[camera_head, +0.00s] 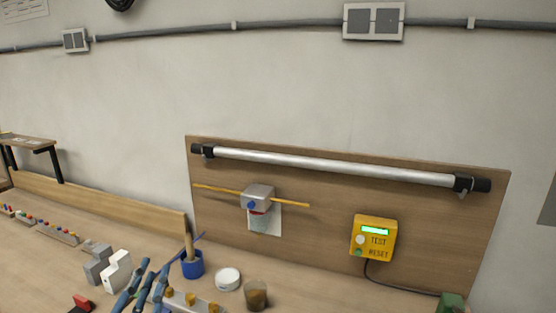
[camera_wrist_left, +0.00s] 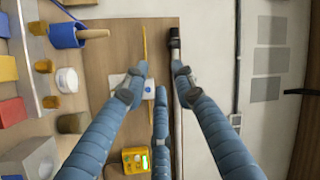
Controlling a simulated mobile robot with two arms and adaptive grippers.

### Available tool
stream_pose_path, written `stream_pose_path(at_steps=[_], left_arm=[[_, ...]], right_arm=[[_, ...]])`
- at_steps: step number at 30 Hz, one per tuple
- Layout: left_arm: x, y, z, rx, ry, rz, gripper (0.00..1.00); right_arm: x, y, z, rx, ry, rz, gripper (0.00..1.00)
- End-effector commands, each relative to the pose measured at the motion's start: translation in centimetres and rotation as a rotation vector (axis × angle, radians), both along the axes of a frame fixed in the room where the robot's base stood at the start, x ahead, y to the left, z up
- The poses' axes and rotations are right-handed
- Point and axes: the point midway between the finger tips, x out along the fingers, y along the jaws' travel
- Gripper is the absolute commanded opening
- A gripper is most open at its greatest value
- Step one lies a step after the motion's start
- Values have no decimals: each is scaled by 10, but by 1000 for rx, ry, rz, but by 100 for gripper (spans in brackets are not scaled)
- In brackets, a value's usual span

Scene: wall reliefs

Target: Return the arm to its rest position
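My left gripper (camera_head: 147,280) shows at the bottom left of the head view, its blue segmented fingers raised over the bench. In the left wrist view the left gripper (camera_wrist_left: 156,84) has its fingers spread apart, with nothing between them. Beyond the fingertips is the wooden board (camera_wrist_left: 108,50) on the wall. The gripper appears apart from the board. My right gripper is not in view.
The board (camera_head: 330,245) carries a metal tube (camera_head: 330,167), a grey clamp (camera_head: 257,197) on a yellow rod and a yellow test box (camera_head: 373,238). A blue cup (camera_head: 192,265), white tin (camera_head: 228,279), brown jar (camera_head: 256,295) and white block (camera_head: 117,271) crowd the bench near the gripper.

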Motion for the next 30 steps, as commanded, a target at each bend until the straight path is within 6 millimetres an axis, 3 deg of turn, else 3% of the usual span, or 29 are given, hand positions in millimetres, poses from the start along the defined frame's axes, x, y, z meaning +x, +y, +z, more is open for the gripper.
stream_pose_path(at_steps=[1, 4, 6, 10, 12, 16, 24, 30], left_arm=[[-9, 14, -36, -116, 113, 62, 26], [-35, 29, -107, -308, 334, 171, 26], [-61, 30, -153, -422, 487, 234, 26], [-115, 18, -220, -580, 741, 323, 26], [-142, 8, -245, -639, 853, 354, 26], [-185, -11, -275, -719, 1021, 393, 26], [-265, -50, -307, -830, 1310, 440, 26], [-254, -52, -370, -821, 1336, 453, 26]], right_arm=[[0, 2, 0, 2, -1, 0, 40], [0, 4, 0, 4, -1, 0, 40], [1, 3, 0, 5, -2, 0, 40], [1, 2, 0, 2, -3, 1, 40], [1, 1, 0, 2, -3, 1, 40], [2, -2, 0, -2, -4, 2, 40], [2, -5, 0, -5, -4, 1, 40], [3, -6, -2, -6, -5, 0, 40]])
